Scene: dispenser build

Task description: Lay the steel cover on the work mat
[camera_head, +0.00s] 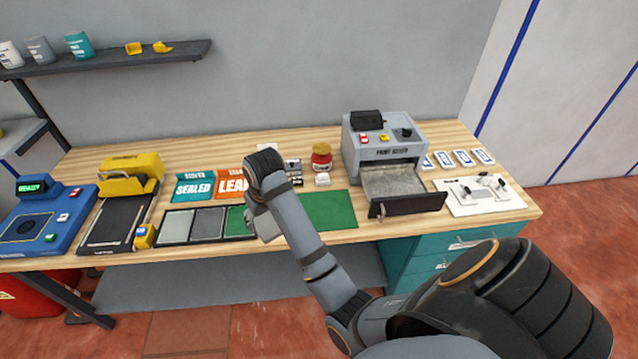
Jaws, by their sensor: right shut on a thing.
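The green work mat (328,209) lies flat near the front of the bench, left of the printer-like machine. My right arm reaches in from the lower right, and its wrist bends down over the mat's left end. My right gripper (252,212) is mostly hidden behind my own forearm. It is shut on a light grey flat piece, which appears to be the steel cover (268,226). The cover shows only in part, at the mat's left edge; I cannot tell whether it touches the mat. My left gripper is not in view.
A black tray (163,238) with grey and green sections lies left of the mat. A grey machine (384,140) has its drawer (410,206) pulled out right of the mat. Sign cards (193,187) and a red jar (322,158) stand behind. The mat's right part is clear.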

